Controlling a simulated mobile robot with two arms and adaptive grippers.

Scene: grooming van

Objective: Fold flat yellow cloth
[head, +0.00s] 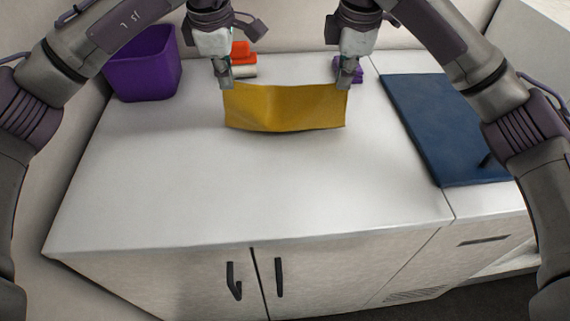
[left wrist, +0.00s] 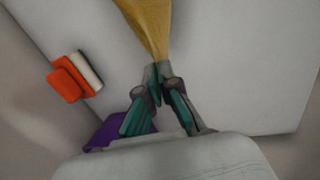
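The yellow cloth (head: 285,107) hangs stretched between my two grippers in the head view, over the back part of the white counter. My left gripper (head: 227,84) is shut on its upper left corner. My right gripper (head: 346,82) is at its upper right corner and appears shut on it. The cloth's lower edge sags near the counter top; I cannot tell whether it touches. In the left wrist view the cloth (left wrist: 152,25) narrows into a pinch between the fingertips of my left gripper (left wrist: 158,72).
A purple bin (head: 145,65) stands at the counter's back left. An orange and white item (head: 241,52) and a small purple item (head: 357,70) lie behind the cloth. A blue mat (head: 440,130) lies at the right. The white counter (head: 250,190) is clear in front.

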